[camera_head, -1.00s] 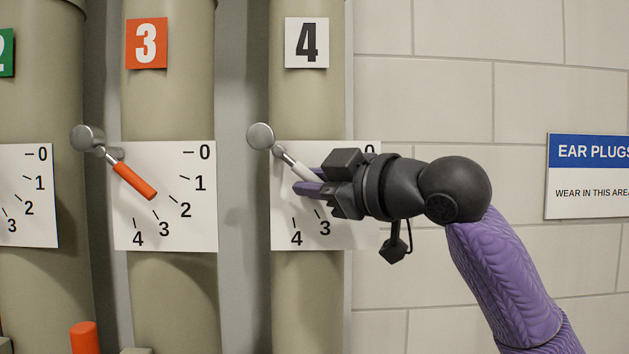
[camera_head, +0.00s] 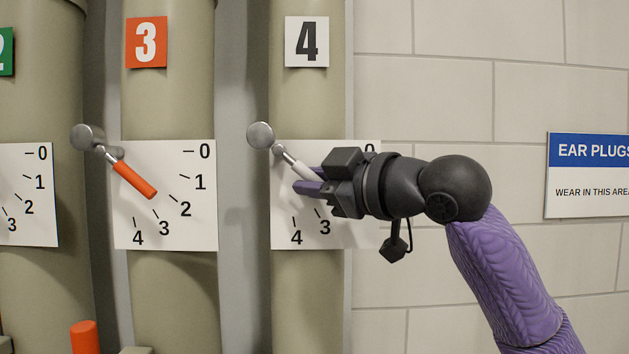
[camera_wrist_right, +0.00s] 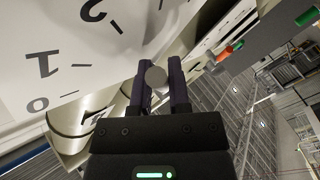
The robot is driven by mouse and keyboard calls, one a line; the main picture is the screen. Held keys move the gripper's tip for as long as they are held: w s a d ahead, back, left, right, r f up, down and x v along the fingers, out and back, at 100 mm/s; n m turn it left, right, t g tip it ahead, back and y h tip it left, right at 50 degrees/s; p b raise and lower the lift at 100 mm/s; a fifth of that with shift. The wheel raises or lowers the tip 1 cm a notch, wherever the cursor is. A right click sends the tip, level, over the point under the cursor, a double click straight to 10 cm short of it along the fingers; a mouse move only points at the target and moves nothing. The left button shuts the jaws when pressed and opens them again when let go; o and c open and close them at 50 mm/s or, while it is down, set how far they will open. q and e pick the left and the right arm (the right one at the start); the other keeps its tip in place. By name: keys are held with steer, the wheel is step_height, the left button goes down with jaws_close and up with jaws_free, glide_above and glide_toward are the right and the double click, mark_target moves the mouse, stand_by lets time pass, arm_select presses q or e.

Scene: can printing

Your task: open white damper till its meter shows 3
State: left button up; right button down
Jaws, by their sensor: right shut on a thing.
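The white damper handle (camera_head: 303,171) hangs from a round metal pivot (camera_head: 261,136) on the pipe marked 4. It slants down to the right across its white meter plate (camera_head: 290,212). My right gripper (camera_head: 308,180) comes in from the right and is shut on the handle's lower part. The right wrist view shows the handle's round end (camera_wrist_right: 156,77) between the two purple fingers. The 3 and 4 marks show below the gripper in the head view; the gripper hides the 1 and 2 there and partly covers the 0. My left gripper is not in view.
Another orange handle end (camera_head: 84,338) shows at the bottom left. An ear plugs sign (camera_head: 588,176) hangs on the block wall at right.

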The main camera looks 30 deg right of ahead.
stand_by(0.4)
steer(key=f+m+t+b, duration=0.1)
steer(key=b, duration=0.1)
steer(key=a+m+t+b, duration=0.1)
steer(key=b, duration=0.1)
steer(key=shift+w+f, duration=0.25)
steer(key=shift+f, duration=0.1)
steer(key=shift+w+a+m+t+b, duration=0.15)
steer(key=shift+m+t+b, duration=0.2)
steer(key=shift+m+t, duration=0.05)
steer(key=shift+r, duration=0.25)
steer(key=c, duration=0.9)
jaws_free()
